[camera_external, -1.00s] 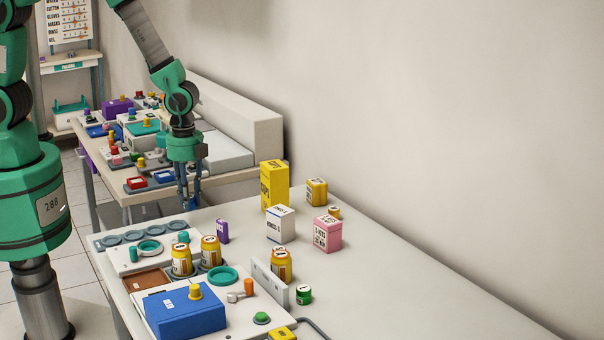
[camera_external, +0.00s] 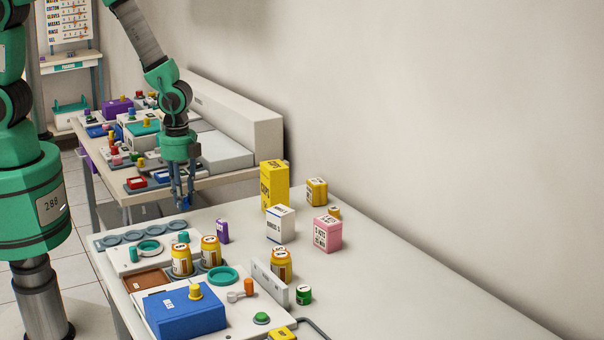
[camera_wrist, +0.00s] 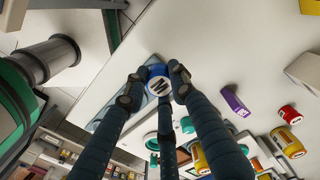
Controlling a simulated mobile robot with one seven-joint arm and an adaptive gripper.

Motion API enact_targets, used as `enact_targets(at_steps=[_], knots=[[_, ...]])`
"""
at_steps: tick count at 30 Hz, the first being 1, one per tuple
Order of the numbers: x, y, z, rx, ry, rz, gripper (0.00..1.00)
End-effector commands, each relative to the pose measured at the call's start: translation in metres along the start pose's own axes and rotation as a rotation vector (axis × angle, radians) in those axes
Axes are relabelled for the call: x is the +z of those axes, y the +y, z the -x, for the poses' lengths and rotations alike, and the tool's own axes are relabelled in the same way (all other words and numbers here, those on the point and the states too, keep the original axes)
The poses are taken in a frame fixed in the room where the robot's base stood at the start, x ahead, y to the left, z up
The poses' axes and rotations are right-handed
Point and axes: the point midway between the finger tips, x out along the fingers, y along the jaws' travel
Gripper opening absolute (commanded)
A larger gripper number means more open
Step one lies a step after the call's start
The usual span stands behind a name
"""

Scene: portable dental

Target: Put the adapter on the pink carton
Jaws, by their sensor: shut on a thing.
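My gripper (camera_external: 180,192) is shut on a small blue round piece with a white top marked with a dark letter (camera_wrist: 158,84), which I take to be the adapter. It sits between the fingertips in the wrist view and shows as a blue spot under the fingers in the external view. It is held above the far left end of the near table. The pink carton (camera_external: 328,234) stands upright on the table to the right, well apart from my gripper. Its top looks clear. I cannot make it out in the wrist view.
A white carton (camera_external: 281,225) and a tall yellow carton (camera_external: 274,186) stand between my gripper and the pink carton. A purple box (camera_external: 222,231) and orange jars (camera_external: 211,251) are nearer. The right of the table (camera_external: 420,290) is bare.

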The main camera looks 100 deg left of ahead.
Motion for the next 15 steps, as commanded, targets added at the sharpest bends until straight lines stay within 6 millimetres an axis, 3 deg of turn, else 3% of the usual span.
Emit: enact_targets(at_steps=[15], knots=[[-0.023,-0.023,0.017,0.0,0.0,0.006,0.0]])
